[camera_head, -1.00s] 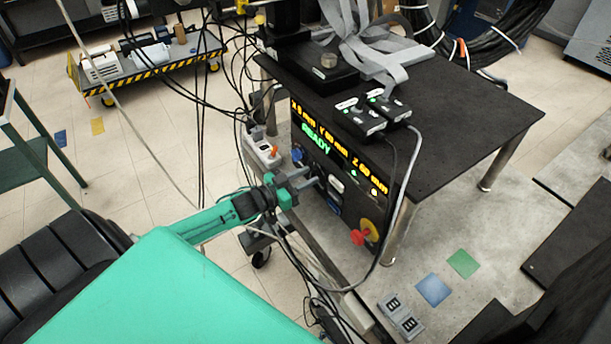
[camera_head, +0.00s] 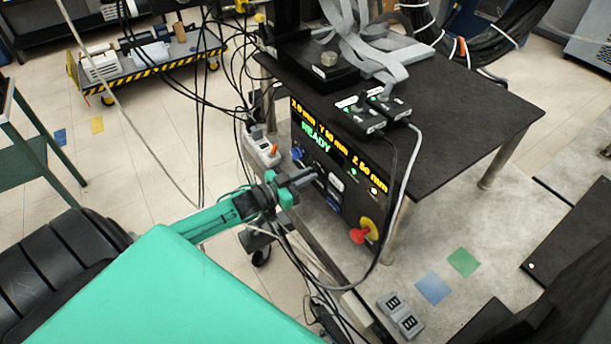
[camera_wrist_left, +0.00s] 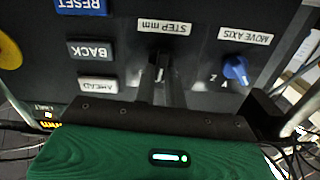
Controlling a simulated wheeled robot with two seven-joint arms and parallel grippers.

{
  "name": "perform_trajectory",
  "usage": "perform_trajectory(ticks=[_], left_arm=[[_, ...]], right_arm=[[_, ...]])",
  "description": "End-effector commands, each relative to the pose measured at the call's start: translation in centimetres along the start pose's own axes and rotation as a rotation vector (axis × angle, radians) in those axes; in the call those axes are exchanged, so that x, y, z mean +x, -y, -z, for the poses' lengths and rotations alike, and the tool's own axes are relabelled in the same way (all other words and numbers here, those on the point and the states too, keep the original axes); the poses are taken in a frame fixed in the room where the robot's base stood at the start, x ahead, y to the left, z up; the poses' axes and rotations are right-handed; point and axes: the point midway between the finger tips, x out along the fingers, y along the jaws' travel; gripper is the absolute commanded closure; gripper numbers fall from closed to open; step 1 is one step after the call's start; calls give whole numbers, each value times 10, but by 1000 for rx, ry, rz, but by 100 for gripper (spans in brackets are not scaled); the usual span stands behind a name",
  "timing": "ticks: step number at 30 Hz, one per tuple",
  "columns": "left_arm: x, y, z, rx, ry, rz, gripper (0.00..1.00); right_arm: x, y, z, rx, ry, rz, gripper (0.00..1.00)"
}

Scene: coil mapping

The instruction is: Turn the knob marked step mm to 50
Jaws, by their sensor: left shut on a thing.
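The panel (camera_head: 345,190) on the black table's front has a lit display (camera_head: 318,137) with READY in green and axis values in yellow. In the left wrist view the panel appears upside down, with the STEP mm label (camera_wrist_left: 164,27). My left gripper (camera_head: 312,177) is at the panel, its fingers (camera_wrist_left: 162,78) shut on the step mm knob below that label. The fingers hide most of the knob, and its pointer and scale cannot be read. The blue MOVE AXIS knob (camera_wrist_left: 236,70) is beside it, apart from the fingers. My right gripper is not in view.
RESET (camera_wrist_left: 80,5), BACK (camera_wrist_left: 90,51) and AHEAD (camera_wrist_left: 98,85) buttons sit beside the step knob. A red stop button (camera_head: 359,235) on yellow is at the panel's lower right. Cables hang near my left forearm. A grey cable (camera_head: 400,210) loops past the panel.

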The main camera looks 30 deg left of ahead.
Motion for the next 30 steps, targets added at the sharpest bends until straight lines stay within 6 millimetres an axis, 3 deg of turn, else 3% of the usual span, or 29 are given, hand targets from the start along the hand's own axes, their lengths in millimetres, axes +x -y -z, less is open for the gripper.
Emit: perform_trajectory(ticks=[18,30], left_arm=[[0,-5,-2,491,0,1,100],[0,-6,-2,676,0,0,100]], right_arm=[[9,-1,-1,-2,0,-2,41],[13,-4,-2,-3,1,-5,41]])
